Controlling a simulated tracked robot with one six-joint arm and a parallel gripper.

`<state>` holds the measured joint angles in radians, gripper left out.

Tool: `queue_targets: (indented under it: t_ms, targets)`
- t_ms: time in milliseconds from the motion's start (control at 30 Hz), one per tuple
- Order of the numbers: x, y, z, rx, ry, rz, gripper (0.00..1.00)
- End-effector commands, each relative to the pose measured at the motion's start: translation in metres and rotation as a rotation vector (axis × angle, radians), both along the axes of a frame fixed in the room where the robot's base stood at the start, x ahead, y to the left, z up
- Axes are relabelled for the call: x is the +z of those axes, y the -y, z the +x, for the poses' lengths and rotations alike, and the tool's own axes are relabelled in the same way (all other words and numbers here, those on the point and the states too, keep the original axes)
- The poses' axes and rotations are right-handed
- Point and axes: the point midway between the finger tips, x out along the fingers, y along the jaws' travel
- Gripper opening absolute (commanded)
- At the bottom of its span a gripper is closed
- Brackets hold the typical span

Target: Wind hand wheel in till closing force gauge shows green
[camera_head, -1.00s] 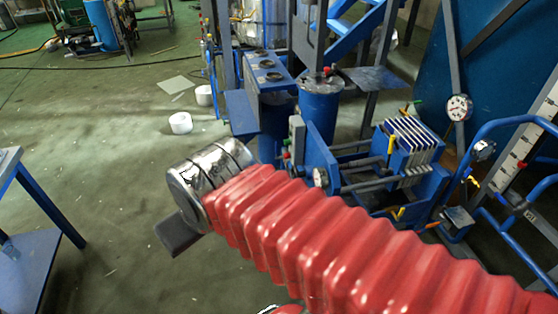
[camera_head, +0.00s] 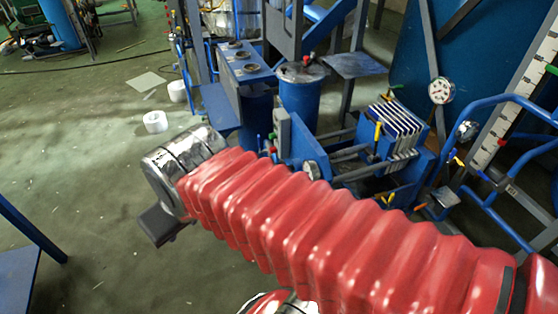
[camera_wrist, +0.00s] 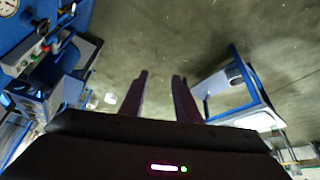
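A blue filter press (camera_head: 390,185) with a pack of white and blue plates (camera_head: 396,130) stands right of centre in the head view. A small round gauge face (camera_head: 311,169) shows at its near left end, partly behind my red-sleeved arm. A larger white dial (camera_head: 441,90) stands behind the press at the right. I cannot tell which is the closing force gauge, and no green reading can be made out. I cannot make out the hand wheel. My gripper (camera_wrist: 160,75) shows two dark fingers apart with nothing between them in the wrist view, over open floor.
A blue drum (camera_head: 303,90) and a blue bench with round openings (camera_head: 244,63) stand left of the press. White rolls (camera_head: 155,121) lie on the floor. A blue-framed table (camera_wrist: 233,90) stands right in the wrist view. Blue rails (camera_head: 510,110) bound the right side.

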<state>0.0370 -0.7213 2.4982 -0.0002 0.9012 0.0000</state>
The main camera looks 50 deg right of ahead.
Motion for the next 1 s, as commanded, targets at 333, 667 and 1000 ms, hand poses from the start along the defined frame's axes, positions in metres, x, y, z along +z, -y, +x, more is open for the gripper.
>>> queue_targets:
  t_ms: [333, 667, 1000]
  targets:
    - [-0.055, 0.065, 0.008, -0.198, -0.179, 0.009, 0.3]
    - [-0.113, 0.131, 0.013, -0.344, -0.298, 0.014, 0.3]
    - [-0.178, 0.202, 0.011, -0.455, -0.35, 0.01, 0.3]
